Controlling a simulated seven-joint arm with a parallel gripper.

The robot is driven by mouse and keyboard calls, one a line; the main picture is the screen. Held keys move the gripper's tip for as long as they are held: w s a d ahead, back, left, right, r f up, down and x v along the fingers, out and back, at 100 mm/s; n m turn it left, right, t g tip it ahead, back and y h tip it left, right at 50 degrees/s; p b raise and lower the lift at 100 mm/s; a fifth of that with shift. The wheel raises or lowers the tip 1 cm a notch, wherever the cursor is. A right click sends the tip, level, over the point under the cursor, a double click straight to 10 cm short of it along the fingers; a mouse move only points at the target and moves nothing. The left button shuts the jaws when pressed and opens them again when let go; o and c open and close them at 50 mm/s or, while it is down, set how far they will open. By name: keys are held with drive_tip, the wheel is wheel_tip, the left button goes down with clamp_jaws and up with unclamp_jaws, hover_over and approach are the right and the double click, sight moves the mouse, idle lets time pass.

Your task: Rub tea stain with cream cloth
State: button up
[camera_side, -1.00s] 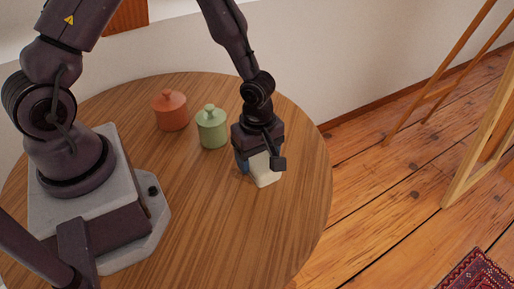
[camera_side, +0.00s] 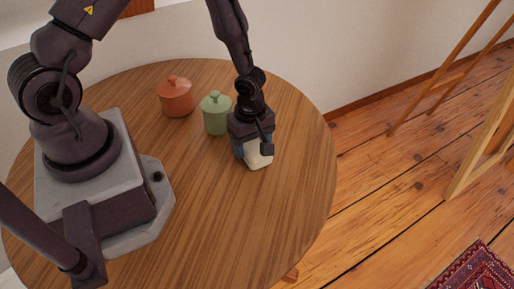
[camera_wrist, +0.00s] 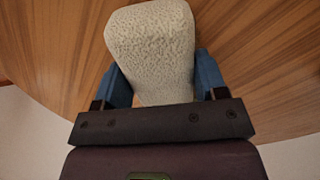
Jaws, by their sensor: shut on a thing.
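The cream cloth (camera_side: 258,155) is a bunched, rough-textured pad at my gripper, low over the round wooden table, right of the green jar. In the wrist view the cream cloth (camera_wrist: 152,45) sits between two blue fingers, and my gripper (camera_wrist: 158,80) is shut on it. In the side view my gripper (camera_side: 252,150) points down with the cloth below it. I cannot tell whether the cloth touches the tabletop. No tea stain shows in either view; it may be hidden under the cloth or gripper.
A green lidded jar (camera_side: 216,114) stands close to the left of my gripper. An orange lidded jar (camera_side: 176,98) stands further left. The wooden table (camera_side: 225,215) is clear in front, and its edge curves close by on the right.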

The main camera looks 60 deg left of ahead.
drive_tip(key=shift+a+f, duration=0.1)
drive_tip(key=shift+a, duration=1.25)
drive_tip(key=shift+d, duration=3.9)
drive_tip(key=shift+r, duration=4.15)
drive_tip(key=shift+f, duration=0.25)
